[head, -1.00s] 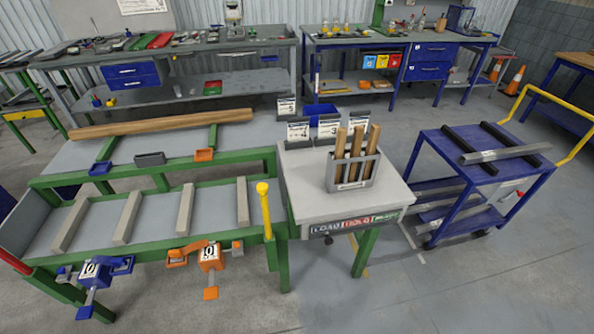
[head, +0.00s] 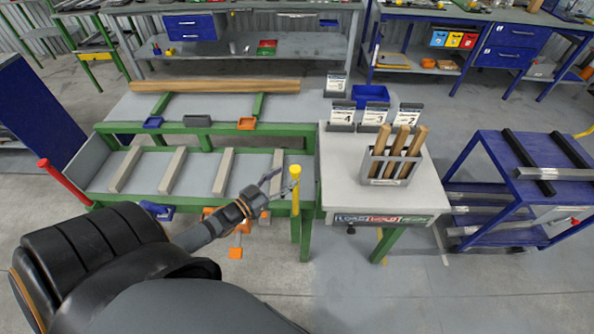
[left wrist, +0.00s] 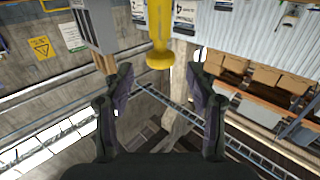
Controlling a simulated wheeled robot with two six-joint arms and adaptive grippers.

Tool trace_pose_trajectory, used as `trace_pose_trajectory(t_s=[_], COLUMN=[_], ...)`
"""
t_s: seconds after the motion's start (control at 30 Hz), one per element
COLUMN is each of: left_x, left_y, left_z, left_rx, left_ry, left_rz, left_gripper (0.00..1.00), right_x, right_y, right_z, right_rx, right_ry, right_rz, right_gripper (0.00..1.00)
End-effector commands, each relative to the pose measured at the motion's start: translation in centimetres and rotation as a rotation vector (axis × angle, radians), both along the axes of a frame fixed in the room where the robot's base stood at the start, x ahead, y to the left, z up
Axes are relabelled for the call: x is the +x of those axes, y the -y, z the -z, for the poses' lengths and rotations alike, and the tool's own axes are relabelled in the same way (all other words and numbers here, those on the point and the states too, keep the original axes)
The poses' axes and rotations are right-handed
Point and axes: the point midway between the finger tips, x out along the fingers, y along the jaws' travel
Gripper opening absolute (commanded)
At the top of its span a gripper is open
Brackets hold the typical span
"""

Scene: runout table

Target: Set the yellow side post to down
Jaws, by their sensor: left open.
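The yellow side post (head: 296,205) stands upright at the right front corner of the green runout table (head: 226,207), its rounded knob on top. My left gripper (head: 282,184) reaches in from the left, close beside the upper part of the post; in the head view I cannot tell whether they touch. In the left wrist view the yellow post (left wrist: 159,30) comes down from the top edge with its knob just beyond the two open fingertips (left wrist: 160,75), roughly centred between them. Nothing is held. My right gripper is in neither current view.
Orange and blue clamps, partly hidden by my arm, hang on the front. A grey-topped stand (head: 345,185) with a holder of wooden sticks (head: 385,168) is close right of the post. A blue cart (head: 530,185) stands farther right.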

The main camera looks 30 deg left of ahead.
Motion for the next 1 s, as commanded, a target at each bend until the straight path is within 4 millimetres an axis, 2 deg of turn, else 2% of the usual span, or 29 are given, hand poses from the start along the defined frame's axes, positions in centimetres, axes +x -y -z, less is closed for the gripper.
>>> trace_pose_trajectory(t_s=[0.1, 0.3, 0.63, 1.0], left_x=[2.5, 4.9, 5.3, 5.3], left_y=[0.6, 1.1, 1.3, 1.2], left_z=[0.2, 0.0, 0.0, 0.1], left_rx=[-0.001, 0.001, 0.0, 0.001], left_ry=[0.004, 0.0, -0.002, -0.002], left_rz=[-0.002, -0.001, -0.001, -0.001], left_gripper=[0.57, 0.57, 0.57, 0.07], right_x=[0.0, 0.1, 0.1, 0.1], right_y=[0.0, 0.2, 0.6, 0.7], right_z=[0.7, 0.8, 0.8, 0.8], right_rx=[0.0, -0.002, -0.007, -0.008], right_ry=[0.0, 0.001, 0.001, 0.001], right_rz=[0.0, -0.001, -0.002, -0.002], right_gripper=[0.51, 0.51, 0.51, 0.51])
